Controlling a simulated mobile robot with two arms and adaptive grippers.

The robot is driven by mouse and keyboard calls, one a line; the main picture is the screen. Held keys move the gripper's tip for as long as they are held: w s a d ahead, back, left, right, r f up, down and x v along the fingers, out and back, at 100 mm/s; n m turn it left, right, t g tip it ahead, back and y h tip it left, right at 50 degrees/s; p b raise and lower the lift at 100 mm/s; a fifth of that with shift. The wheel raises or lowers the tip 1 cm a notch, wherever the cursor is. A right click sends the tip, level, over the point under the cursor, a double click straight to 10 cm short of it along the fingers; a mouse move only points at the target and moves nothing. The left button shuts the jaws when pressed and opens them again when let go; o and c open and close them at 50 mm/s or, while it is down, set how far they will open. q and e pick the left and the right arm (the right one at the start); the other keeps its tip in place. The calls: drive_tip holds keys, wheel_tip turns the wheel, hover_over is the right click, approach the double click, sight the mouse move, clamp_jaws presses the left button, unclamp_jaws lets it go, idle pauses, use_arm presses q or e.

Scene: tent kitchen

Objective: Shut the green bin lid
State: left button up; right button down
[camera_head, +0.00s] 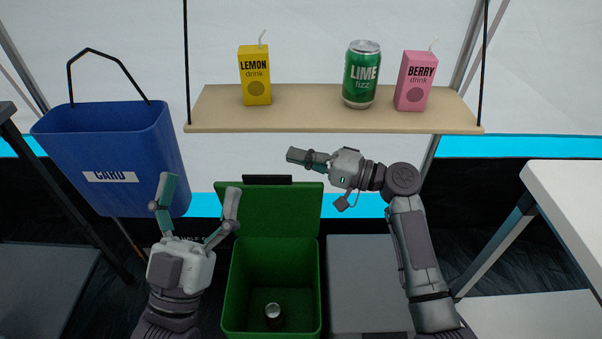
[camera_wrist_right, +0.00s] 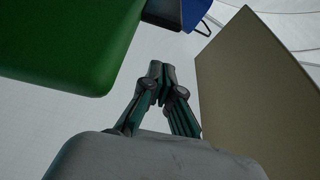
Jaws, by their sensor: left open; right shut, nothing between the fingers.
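The green bin (camera_head: 242,290) stands open in the middle, with a dark can (camera_head: 273,313) on its floor. Its green lid (camera_head: 285,213) is raised upright at the back, with a dark handle strip (camera_head: 267,180) on its top edge. My right gripper (camera_head: 292,155) is shut and empty, above and to the right of the lid's top edge in the head view. In the right wrist view its fingertips (camera_wrist_right: 156,70) are together, and a green panel (camera_wrist_right: 70,40), likely the lid, is at upper left, apart from them. My left gripper (camera_head: 198,191) is open and empty, left of the bin.
A wooden shelf (camera_head: 320,128) hangs above the lid, holding a yellow lemon drink (camera_head: 255,78), a green lime can (camera_head: 361,75) and a pink berry drink (camera_head: 415,82). A blue bin marked CARD (camera_head: 110,140) hangs at left. A white table (camera_head: 575,200) is at right.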

use_arm(q)
drive_tip(key=shift+s+r+t+h, duration=0.4)
drive_tip(key=shift+s+r, duration=0.05)
drive_tip(key=shift+r, duration=0.05)
use_arm(e)
drive_tip(key=shift+s+d+f, duration=0.1)
drive_tip(key=shift+s+f, duration=0.1)
drive_tip(key=shift+s, duration=0.7)
drive_tip(key=shift+s+d+f, duration=0.1)
drive_tip(key=shift+s+f, duration=0.1)
drive_tip(key=shift+s, duration=0.65)
